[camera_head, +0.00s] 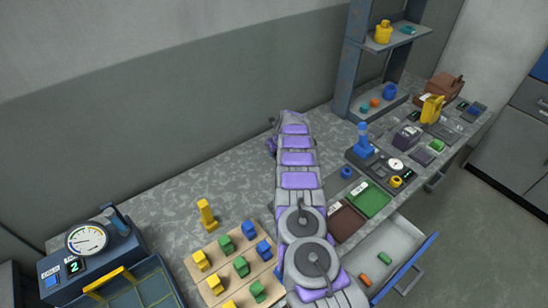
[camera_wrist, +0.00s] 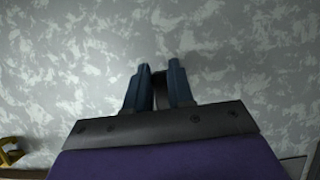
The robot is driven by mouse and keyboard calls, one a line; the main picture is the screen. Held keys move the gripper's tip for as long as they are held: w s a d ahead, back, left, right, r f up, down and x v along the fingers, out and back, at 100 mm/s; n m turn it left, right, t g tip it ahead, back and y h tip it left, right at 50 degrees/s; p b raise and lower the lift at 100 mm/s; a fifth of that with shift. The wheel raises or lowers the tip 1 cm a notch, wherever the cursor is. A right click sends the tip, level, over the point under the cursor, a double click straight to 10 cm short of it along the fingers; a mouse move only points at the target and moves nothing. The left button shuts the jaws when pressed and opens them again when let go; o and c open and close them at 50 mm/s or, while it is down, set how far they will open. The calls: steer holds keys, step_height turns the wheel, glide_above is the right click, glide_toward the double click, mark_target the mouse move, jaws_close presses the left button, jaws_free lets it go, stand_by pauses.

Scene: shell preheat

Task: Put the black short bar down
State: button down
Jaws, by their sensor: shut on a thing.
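In the wrist view, my gripper (camera_wrist: 159,70) has its two blue-grey fingers closed around a dark piece, the black short bar (camera_wrist: 160,90). Only a narrow part of the bar shows between the fingers. Below them lies a mottled grey worktop (camera_wrist: 60,60); I cannot tell whether the bar touches it. In the head view, my arm reaches over the worktop toward the back wall, and it hides the fingers and the bar.
To the right are a green pad (camera_head: 370,199), an open drawer (camera_head: 403,240) and a shelf rack (camera_head: 355,60).

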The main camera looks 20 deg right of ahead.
mark_target(276, 154)
steer(key=f, duration=0.1)
steer(key=d+f, duration=0.1)
steer(key=f, duration=0.1)
steer(key=shift+f+b, duration=0.25)
steer(key=shift+b, duration=0.15)
steer(key=shift+a, duration=0.1)
steer(key=c, duration=1.1)
jaws_free()
steer(key=shift+a, duration=0.2)
steer(key=shift+o, duration=0.6)
steer(key=shift+d, duration=0.15)
